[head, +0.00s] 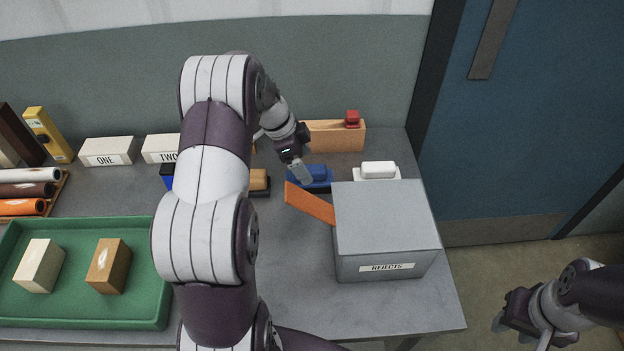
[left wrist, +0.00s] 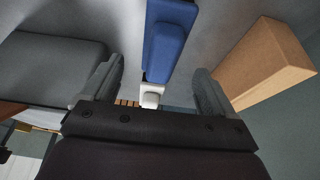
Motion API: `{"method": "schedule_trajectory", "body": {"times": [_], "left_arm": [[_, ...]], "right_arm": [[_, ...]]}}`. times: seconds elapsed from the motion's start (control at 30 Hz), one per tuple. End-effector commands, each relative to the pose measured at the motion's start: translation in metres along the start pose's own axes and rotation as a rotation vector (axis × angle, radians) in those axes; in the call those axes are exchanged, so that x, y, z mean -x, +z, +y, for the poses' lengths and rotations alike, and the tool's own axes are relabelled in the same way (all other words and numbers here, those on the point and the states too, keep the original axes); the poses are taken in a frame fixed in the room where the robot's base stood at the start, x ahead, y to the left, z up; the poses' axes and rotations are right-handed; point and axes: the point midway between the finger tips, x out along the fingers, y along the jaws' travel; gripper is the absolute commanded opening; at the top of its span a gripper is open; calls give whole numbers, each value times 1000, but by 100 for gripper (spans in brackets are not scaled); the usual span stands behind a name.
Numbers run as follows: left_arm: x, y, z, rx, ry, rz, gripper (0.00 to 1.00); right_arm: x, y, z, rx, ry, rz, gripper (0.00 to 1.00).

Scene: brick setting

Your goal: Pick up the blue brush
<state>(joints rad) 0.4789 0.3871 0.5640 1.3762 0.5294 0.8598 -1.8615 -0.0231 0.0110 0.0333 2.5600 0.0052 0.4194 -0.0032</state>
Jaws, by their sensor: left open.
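The blue brush (head: 318,174) lies on the grey table beyond the reject box. In the left wrist view the blue brush (left wrist: 172,45) reaches down from the top edge, in line with the gap between the fingers. My left gripper (head: 300,173) is open just above and beside the brush and hides part of it in the head view. In the left wrist view the fingers of my left gripper (left wrist: 158,80) are apart, with nothing clamped between them. My right gripper (head: 515,318) is off the table at the lower right; its jaws are unclear.
The grey REJECTS box (head: 388,220) with an orange flap (head: 308,203) stands close in front. A white brush (head: 378,170) lies to the right and a wooden block (head: 335,136) behind. A brown brush (head: 259,181) is partly hidden by my arm. A green tray (head: 85,312) sits left.

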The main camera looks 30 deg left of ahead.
Motion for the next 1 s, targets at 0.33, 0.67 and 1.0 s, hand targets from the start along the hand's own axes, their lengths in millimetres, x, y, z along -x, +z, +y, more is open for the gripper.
{"method": "schedule_trajectory", "body": {"times": [0.33,0.67,1.0], "left_arm": [[-53,2,-2,2,3,-1,87],[-70,2,-3,2,-2,-1,87],[-70,2,-3,2,-2,-1,26]], "right_arm": [[11,-1,0,0,0,1,39],[11,-1,0,0,0,0,39],[11,-1,0,0,0,0,39]]}}
